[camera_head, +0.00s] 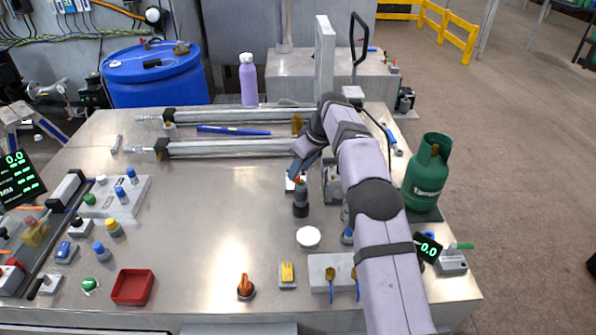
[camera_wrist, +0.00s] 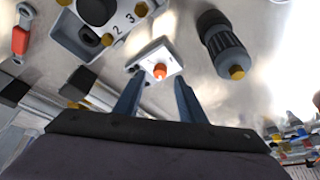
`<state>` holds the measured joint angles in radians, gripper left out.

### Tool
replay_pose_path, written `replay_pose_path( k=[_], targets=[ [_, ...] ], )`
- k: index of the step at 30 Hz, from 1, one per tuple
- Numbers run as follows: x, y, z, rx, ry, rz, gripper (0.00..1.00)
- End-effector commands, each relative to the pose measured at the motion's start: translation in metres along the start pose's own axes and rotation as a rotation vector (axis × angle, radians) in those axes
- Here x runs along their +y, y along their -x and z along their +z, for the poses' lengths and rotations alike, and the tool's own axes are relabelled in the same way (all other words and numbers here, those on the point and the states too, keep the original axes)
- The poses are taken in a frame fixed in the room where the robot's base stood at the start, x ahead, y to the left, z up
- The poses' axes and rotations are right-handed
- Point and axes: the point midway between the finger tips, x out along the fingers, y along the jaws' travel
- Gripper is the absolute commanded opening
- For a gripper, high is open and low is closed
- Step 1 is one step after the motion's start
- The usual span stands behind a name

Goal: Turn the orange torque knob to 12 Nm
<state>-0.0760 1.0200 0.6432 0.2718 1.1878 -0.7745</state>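My gripper (camera_wrist: 158,82) is open, with its two blue-grey fingers apart. In the wrist view a small round orange knob (camera_wrist: 160,71) on a white square block (camera_wrist: 154,58) shows between and just beyond the fingertips; I cannot tell whether they touch it. In the head view my gripper (camera_head: 297,176) is low over the table's middle, beside a white block (camera_head: 290,185), and partly hides that spot. Another orange knob (camera_head: 246,286), on a dark round base, stands at the front edge, away from my gripper. I cannot tell which is the torque knob.
A dark ribbed cylinder (camera_wrist: 222,43) and a numbered grey block (camera_wrist: 118,22) stand close to the fingers. A display (camera_head: 20,175) at left reads 0.0. A white disc (camera_head: 308,237), red tray (camera_head: 133,287) and green gas bottle (camera_head: 427,174) surround the work area.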

Motion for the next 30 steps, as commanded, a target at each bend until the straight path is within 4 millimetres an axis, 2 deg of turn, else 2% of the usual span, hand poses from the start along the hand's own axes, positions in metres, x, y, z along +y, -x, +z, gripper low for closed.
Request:
replay_pose_path(
  k=[7, 18, 19, 23, 30],
  targets=[
    [0.000, -0.023, 0.000, -0.001, 0.000, 0.000, 0.37],
    [0.000, -0.029, 0.000, 0.001, 0.000, 0.001, 0.37],
    [0.000, -0.029, 0.000, 0.001, 0.000, 0.001, 0.32],
    [0.000, -0.029, 0.000, 0.001, 0.000, 0.001, 0.01],
    [0.000, -0.029, 0.000, 0.001, -0.005, 0.003, 0.00]
  ],
)
